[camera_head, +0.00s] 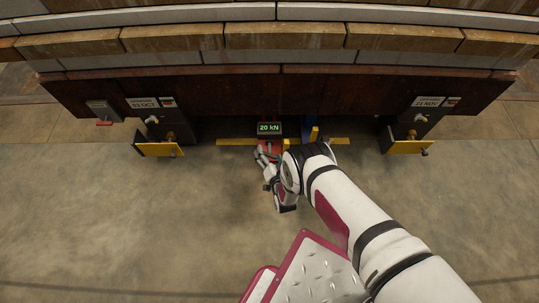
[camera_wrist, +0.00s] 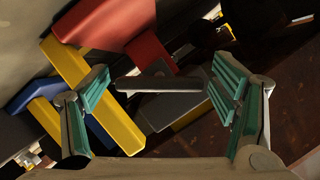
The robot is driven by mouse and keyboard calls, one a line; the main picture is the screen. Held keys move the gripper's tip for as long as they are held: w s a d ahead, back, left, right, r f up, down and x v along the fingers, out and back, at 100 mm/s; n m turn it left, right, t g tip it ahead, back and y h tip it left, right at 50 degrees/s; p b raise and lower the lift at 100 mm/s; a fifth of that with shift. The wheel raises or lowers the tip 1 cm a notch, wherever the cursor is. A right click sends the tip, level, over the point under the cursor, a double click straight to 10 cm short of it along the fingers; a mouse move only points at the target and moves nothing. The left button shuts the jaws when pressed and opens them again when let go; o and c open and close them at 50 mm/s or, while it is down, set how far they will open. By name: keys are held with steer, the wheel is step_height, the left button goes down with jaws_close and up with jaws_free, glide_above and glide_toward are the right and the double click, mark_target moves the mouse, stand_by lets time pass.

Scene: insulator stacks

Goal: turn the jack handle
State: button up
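The jack shows in the head view as a red body (camera_head: 270,149) under a dark display box (camera_head: 269,128) reading "20 kN". In the wrist view its red part (camera_wrist: 108,22) is at the upper left. A dark flat bar (camera_wrist: 158,84), which looks like the jack handle, lies across the gap between my fingers. My gripper (camera_wrist: 161,75) is open, with teal-padded fingers on either side of the bar and visible gaps at both ends. In the head view my gripper (camera_head: 267,162) is close to the jack's front, partly hidden by my wrist. The handle cannot be made out there.
A yellow bar (camera_head: 236,142) runs beside the jack, with a blue post (camera_head: 308,128) behind. Yellow-plated supports stand left (camera_head: 160,149) and right (camera_head: 407,147). A dark beam (camera_head: 220,92) overhangs the back. The concrete floor in front is clear.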

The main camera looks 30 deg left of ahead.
steer(key=v, duration=1.2)
stand_by(0.6)
